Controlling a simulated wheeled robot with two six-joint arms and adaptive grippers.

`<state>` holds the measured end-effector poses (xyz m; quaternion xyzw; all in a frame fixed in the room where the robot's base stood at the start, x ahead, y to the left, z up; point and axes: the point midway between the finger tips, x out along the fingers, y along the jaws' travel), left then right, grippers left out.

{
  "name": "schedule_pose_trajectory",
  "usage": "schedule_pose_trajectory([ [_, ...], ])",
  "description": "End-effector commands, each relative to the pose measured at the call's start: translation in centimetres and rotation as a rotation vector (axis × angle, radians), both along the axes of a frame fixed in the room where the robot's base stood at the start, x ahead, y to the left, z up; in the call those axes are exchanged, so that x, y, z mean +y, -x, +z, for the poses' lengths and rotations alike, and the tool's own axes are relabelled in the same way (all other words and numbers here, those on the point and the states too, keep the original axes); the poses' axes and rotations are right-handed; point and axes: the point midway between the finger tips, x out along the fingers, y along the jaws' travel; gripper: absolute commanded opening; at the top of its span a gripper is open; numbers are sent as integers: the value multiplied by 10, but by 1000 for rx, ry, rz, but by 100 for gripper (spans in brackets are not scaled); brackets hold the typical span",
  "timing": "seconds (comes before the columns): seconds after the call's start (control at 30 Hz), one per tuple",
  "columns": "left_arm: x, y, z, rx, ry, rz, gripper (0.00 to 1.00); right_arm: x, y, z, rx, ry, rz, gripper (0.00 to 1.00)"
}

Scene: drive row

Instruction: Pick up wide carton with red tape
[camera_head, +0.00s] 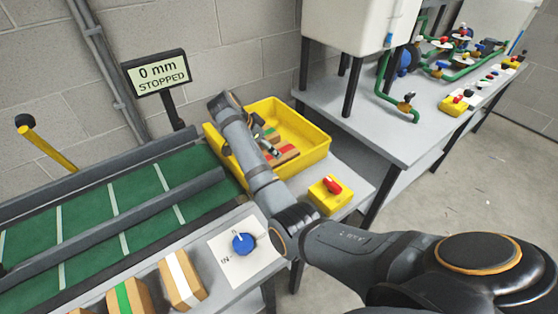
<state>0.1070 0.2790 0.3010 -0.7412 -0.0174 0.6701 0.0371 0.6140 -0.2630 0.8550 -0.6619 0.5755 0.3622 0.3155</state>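A brown carton with red tape (287,153) lies inside the yellow bin (318,157) at the end of the conveyor. My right arm comes in from the right and reaches over the bin's near left side. My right gripper (268,143) is down inside the bin, close to the red-taped carton. The arm partly covers the carton, and I cannot tell whether the fingers touch it or how far they are open. Small green and white patches also show beside the gripper in the bin. My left gripper is not in view.
A green conveyor (95,215) with rails runs left; its display (157,73) reads 0 mm, STOPPED. A white-taped carton (181,279) and a green-taped carton (127,297) stand in front. A blue knob (242,243) and a yellow switch box (329,195) are near my arm.

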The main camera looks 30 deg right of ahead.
Motion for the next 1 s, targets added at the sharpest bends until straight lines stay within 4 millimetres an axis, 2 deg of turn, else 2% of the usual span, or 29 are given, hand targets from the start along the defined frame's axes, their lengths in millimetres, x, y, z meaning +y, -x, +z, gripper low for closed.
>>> schedule_pose_trajectory([
  [0.1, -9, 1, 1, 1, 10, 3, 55, -12, -1, -13, 5, 3, -1, 83],
  [0.3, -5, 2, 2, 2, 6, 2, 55, -30, -4, -37, 3, 2, -1, 83],
  [0.57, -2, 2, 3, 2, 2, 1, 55, -31, -5, -40, 1, 0, 0, 83],
  [1.0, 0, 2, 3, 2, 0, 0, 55, -31, -5, -40, 1, 0, 0, 25],
])
